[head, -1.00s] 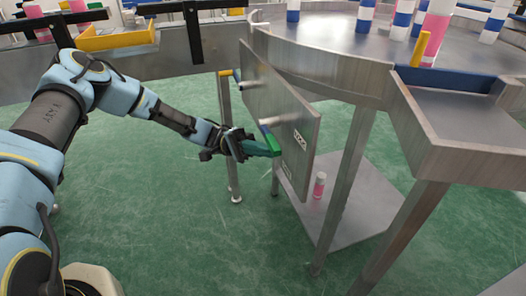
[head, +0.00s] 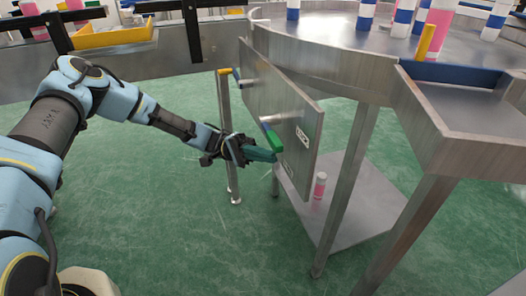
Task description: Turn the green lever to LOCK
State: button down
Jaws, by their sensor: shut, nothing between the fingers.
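A second label (head: 289,166) lower on the panel is too small to read. My gripper (head: 263,155) is shut and empty, with its teal fingers just below the lever's green end. I cannot tell whether they touch it.
A pink and white can (head: 319,186) stands on the low shelf (head: 352,200) behind the panel. Table legs (head: 345,180) stand to the right, and a thin post (head: 229,140) behind my gripper. A grey tray (head: 465,120) juts out at right.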

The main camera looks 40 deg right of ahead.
jog(key=s+f+b+v, duration=0.1)
jog(key=f+b+v, duration=0.1)
jog(key=v, duration=0.8)
jog(key=shift+w+f, duration=0.25)
jog(key=shift+w, duration=0.2)
jog(key=w+a+f+n+t, duration=0.1)
jog(key=w+a+n+t, duration=0.1)
jog(key=a+n+t, duration=0.45)
jog(key=w+a+n+t, duration=0.3)
jog(key=a+t, duration=0.4)
jog(key=a, duration=0.3)
jog(key=w+a+r+n+t, duration=0.1)
jog(key=a+r+n+t, duration=0.15)
jog(key=a, duration=0.45)
jog(key=w+a+r+n+t+y, duration=0.1)
jog(key=w+a+r+n+t, duration=0.2)
jog(key=a, duration=0.4)
jog(key=a+r+n+t, duration=0.2)
jog(key=a+t, duration=0.3)
jog(key=a, duration=0.2)
notch_tip(320, 180, up, 17)
jog(key=p, duration=1.6)
jog(key=shift+a, duration=0.35)
